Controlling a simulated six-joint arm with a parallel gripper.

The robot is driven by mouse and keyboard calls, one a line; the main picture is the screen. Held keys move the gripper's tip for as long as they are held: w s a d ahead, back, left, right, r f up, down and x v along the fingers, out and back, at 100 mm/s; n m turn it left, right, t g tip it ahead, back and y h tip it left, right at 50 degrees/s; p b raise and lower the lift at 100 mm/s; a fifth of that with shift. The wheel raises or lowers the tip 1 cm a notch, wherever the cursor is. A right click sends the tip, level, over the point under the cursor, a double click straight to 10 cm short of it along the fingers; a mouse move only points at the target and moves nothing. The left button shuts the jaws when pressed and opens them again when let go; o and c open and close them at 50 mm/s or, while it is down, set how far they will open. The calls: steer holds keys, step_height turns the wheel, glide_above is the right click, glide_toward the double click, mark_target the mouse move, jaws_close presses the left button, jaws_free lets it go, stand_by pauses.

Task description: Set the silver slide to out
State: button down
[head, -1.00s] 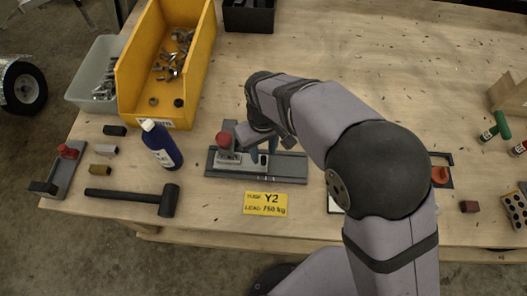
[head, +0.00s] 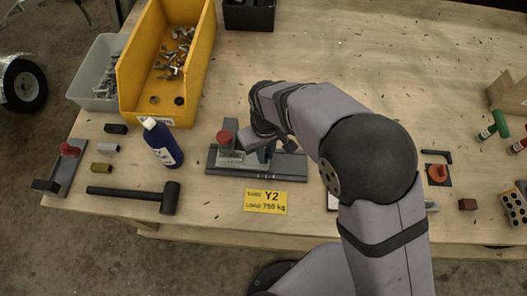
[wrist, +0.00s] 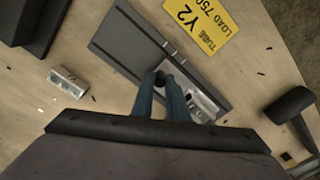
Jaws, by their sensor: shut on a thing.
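The silver slide (head: 230,158) lies on a dark grey base plate (head: 290,167) in the middle of the bench. Its bright metal also shows in the wrist view (wrist: 205,106), to the right of my fingers, on the same plate (wrist: 125,45). My gripper (head: 264,153) is down at the slide, mostly hidden by my wrist. In the wrist view my gripper's two blue fingers (wrist: 163,82) are close together on a small dark knob at the slide; their exact contact is hard to see.
A yellow label (head: 265,202) lies in front of the plate. A blue-and-white bottle (head: 162,145) and a black mallet (head: 140,196) are to the left, with a yellow bin (head: 130,85) behind. A small silver block (wrist: 69,81) lies beside the plate.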

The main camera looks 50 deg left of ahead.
steer(key=w+d, duration=0.8)
steer(key=shift+w, duration=0.1)
steer(key=c, duration=1.7)
jaws_free()
steer(key=shift+d, duration=0.1)
steer(key=shift+r, duration=0.1)
steer(key=shift+r+b, duration=1.3)
steer(key=shift+r, duration=2.35)
